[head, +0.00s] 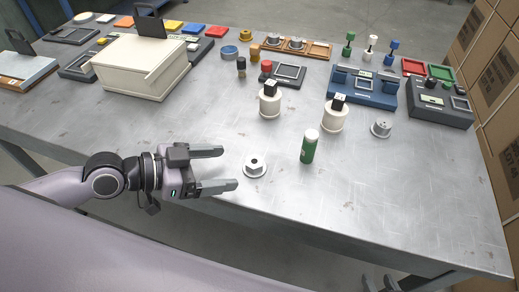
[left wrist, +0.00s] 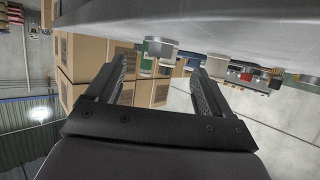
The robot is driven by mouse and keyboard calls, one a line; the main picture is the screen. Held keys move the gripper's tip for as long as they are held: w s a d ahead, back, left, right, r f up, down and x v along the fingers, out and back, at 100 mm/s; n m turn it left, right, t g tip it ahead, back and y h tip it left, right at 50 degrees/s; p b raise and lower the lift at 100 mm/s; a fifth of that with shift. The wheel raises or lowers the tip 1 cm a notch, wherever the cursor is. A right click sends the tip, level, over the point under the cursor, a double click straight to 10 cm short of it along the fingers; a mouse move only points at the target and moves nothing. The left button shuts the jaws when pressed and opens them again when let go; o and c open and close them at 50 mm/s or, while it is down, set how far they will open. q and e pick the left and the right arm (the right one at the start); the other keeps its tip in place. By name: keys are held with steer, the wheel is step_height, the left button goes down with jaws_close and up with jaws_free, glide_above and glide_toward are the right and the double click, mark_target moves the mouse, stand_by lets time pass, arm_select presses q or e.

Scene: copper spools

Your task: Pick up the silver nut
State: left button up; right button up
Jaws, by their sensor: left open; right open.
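The silver nut (head: 255,167) is a flanged piece with a hexagonal top and a dark hole. It sits flat on the metal table (head: 300,215) near the front edge. My left gripper (head: 229,167) is open and empty, its fingers pointing right at the nut, with the tips just short of it. In the left wrist view the nut (left wrist: 160,48) shows beyond the open fingers, roughly between their tips, under the upside-down table edge. My right gripper (head: 382,284) shows only in part at the bottom edge, below the table front, away from the nut.
A green bottle with a white cap (head: 309,147) stands right of the nut. A second silver flanged piece (head: 381,129) lies farther right. Two cream spools (head: 269,103) (head: 334,116) stand behind. A cream box (head: 141,66) is at the left. The table's front right is clear.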

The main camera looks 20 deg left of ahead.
mark_target(251, 162)
arm_select(q)
steer(key=shift+x, duration=0.75)
steer(key=shift+r+p+x, duration=0.2)
steer(key=shift+p+x, duration=0.2)
steer(key=shift+x, duration=0.55)
steer(key=shift+r+p+x, duration=0.15)
steer(key=shift+p+x, duration=0.25)
steer(key=shift+x, duration=1.4)
arm_select(e)
steer(key=shift+s+r, duration=0.3)
steer(key=shift+r, duration=0.5)
arm_select(q)
steer(key=shift+c, duration=0.3)
steer(key=c, duration=1)
steer(key=shift+w, duration=0.1)
steer(key=shift+c, duration=1.1)
steer(key=shift+r, duration=0.1)
